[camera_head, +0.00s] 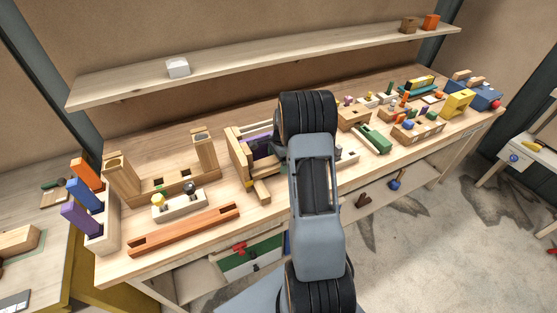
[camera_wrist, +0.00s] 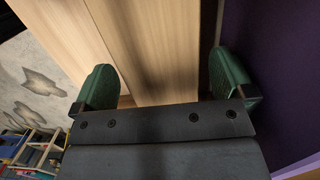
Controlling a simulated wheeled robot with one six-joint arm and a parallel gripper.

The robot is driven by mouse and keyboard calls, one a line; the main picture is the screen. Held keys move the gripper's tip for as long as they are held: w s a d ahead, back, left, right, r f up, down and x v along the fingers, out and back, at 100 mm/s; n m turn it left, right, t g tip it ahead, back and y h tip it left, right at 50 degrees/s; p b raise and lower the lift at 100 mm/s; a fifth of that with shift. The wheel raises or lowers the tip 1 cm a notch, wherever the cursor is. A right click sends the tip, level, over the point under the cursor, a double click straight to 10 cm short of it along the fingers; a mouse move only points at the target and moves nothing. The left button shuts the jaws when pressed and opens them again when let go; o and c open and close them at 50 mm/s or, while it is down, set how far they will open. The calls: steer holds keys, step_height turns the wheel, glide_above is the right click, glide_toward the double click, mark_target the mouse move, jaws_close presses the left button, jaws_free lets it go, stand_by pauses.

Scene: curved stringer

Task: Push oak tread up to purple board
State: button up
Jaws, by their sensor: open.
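My gripper (camera_wrist: 163,68) is open in the wrist view, with one green finger at the left and one at the right. Pale wood, likely the oak tread (camera_wrist: 165,45), runs between the fingers; a dark lengthwise line divides the wood. I cannot tell whether the fingers touch it. The purple board (camera_wrist: 280,70) fills the right side, beyond the right finger, with a dark gap between wood and board. In the head view the purple board (camera_head: 262,146) shows inside a pale wooden assembly (camera_head: 241,158); my arm hides the gripper and part of this assembly.
The workbench (camera_head: 215,252) holds an orange-brown slotted bar (camera_head: 185,230), a peg block (camera_head: 180,206) and a rack of coloured handles (camera_head: 100,232) to the left. A green block (camera_head: 374,139) and several toys stand right. A shelf (camera_head: 270,57) hangs behind.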

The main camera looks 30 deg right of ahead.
step_height(320, 180, up, 12)
steer(key=d, duration=0.2)
steer(key=s+a+r+n+t, duration=0.2)
steer(key=s+a+r+n, duration=0.2)
steer(key=s+a+n, duration=0.5)
steer(key=s+a+r+n+t+h, duration=0.1)
steer(key=s+a+r+n, duration=0.4)
steer(key=s+a+n, duration=0.5)
steer(key=s+a+t, duration=0.1)
steer(key=a, duration=0.3)
steer(key=shift+n, duration=0.3)
steer(key=shift+r, duration=0.1)
steer(key=shift+c, duration=0.4)
